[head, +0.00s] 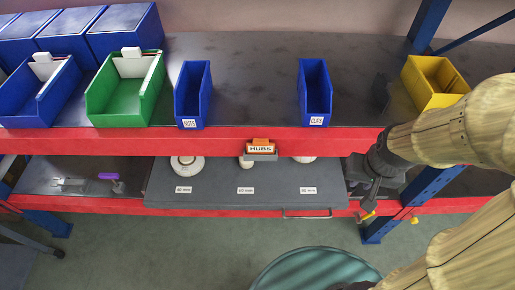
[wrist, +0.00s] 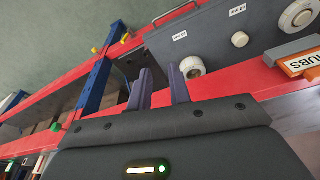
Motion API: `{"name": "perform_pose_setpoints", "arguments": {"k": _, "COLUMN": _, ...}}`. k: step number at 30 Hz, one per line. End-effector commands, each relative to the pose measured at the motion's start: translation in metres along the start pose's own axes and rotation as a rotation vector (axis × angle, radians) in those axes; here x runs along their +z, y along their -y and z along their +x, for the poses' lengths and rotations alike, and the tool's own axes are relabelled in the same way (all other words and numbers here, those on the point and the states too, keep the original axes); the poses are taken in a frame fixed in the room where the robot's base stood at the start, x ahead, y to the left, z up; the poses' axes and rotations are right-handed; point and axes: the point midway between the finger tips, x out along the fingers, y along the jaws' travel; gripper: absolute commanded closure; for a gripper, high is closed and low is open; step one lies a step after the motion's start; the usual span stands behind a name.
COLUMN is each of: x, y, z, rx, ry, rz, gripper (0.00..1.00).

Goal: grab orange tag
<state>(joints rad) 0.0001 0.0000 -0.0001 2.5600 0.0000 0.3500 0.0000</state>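The orange tag (head: 261,141) shows at the middle of the red shelf beam in the head view, with a white label reading HUBS and a grey holder around its lower part. It also shows at the right edge of the wrist view (wrist: 302,64), partly cut off. My gripper (head: 371,195) hangs to the right of the tag, in front of the right end of the beam. In the wrist view my gripper (wrist: 160,75) has its two fingers apart with nothing between them. The tag is well clear of the fingers.
Above the beam stand a green bin (head: 126,92), narrow blue bins (head: 193,98) (head: 315,95) and a yellow bin (head: 433,84). Below is a grey board (head: 220,177) with white round parts. A blue post (head: 410,205) is close to my gripper. A round green top (head: 315,272) stands in front.

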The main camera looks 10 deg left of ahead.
Motion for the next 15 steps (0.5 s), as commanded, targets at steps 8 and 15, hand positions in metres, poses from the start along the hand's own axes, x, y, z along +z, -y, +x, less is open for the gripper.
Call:
{"name": "perform_pose_setpoints", "arguments": {"k": 8, "x": -0.007, "y": 0.003, "z": 0.002, "rx": -0.026, "ry": 0.081, "rz": 0.142, "gripper": 0.8}}
{"name": "perform_pose_setpoints", "arguments": {"k": 15, "x": -0.038, "y": 0.037, "z": 0.006, "rx": -0.183, "ry": 0.428, "rz": 0.68, "gripper": 0.8}}
